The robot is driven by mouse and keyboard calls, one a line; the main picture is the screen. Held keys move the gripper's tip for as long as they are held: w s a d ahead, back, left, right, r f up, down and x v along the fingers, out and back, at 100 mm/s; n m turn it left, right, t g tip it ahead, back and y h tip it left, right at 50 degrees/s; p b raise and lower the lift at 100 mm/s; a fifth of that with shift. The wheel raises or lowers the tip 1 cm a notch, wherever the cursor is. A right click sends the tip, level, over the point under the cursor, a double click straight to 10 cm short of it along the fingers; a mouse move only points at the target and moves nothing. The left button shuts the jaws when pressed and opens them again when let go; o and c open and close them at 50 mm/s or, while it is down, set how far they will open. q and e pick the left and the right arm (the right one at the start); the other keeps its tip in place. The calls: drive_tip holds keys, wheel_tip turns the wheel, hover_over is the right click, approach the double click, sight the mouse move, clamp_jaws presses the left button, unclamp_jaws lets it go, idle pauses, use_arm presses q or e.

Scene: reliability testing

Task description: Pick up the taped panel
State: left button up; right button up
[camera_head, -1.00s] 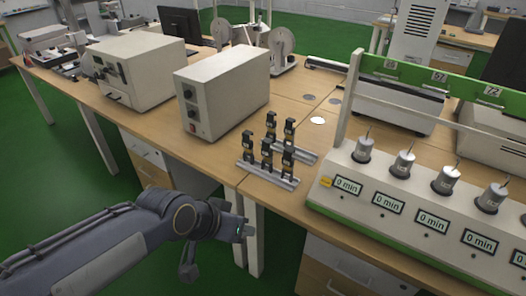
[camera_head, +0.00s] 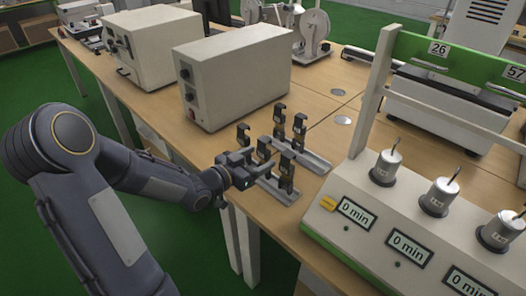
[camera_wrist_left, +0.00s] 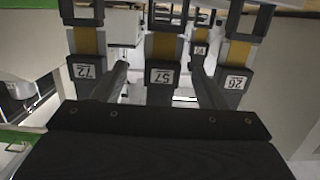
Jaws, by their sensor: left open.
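Several dark clamped panels with yellowish middles stand upright in metal rails on the bench. Which one the task calls the taped panel, I cannot tell. In the left wrist view, the panel labelled 57 (camera_wrist_left: 163,76) is in the middle, with panel 72 (camera_wrist_left: 86,70) at left and panel 26 (camera_wrist_left: 237,75) at right. My left gripper (camera_head: 256,167) is open at the front rail (camera_head: 272,188), close to the panels. In the wrist view, its fingers (camera_wrist_left: 160,80) lie on either side of panel 57; contact is not visible. My right gripper is not in view.
A white tester (camera_head: 372,222) with timer displays and metal weights stands right of the rails, below a green numbered bar (camera_head: 455,62). A beige instrument box (camera_head: 235,75) stands behind left. Bench (camera_head: 320,108) is partly clear behind the rails.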

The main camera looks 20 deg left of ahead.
sight(269, 152)
use_arm(q)
drive_tip(key=x, duration=0.5)
drive_tip(key=shift+w+f, duration=0.2)
drive_tip(key=shift+f, duration=0.1)
drive_tip(key=shift+c, duration=0.3)
drive_tip(key=c, duration=1.1)
drive_tip(key=shift+r, duration=0.15)
